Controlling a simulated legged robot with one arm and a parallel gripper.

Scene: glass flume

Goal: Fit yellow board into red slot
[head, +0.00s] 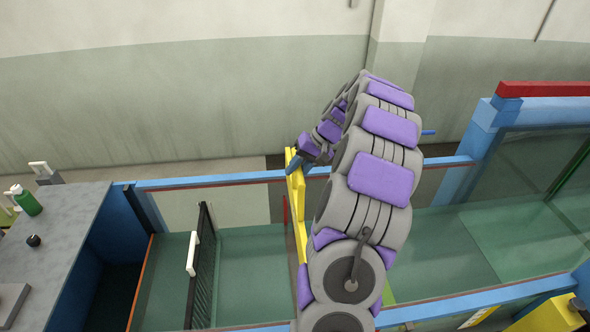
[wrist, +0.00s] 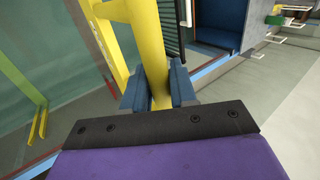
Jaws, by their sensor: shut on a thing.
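The yellow board (head: 298,205) stands on edge across the glass flume in the head view, partly hidden by my arm. My gripper (head: 303,165) is at its upper far end, over the far blue rail. In the wrist view the blue jaws of my gripper (wrist: 156,88) are shut on a yellow bar of the board (wrist: 154,60). A thin red upright strip (head: 285,210) shows inside the flume, just left of the board; it may be part of the red slot. The board's lower edge is hidden, so I cannot tell whether it touches the strip.
A black grille with a white handle (head: 202,262) stands in the flume to the left. A grey bench (head: 58,235) holds a green bottle (head: 27,200). Blue rails (head: 220,181) edge the flume. A red bar (head: 545,89) tops the raised section at right. Flume floor between grille and board is clear.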

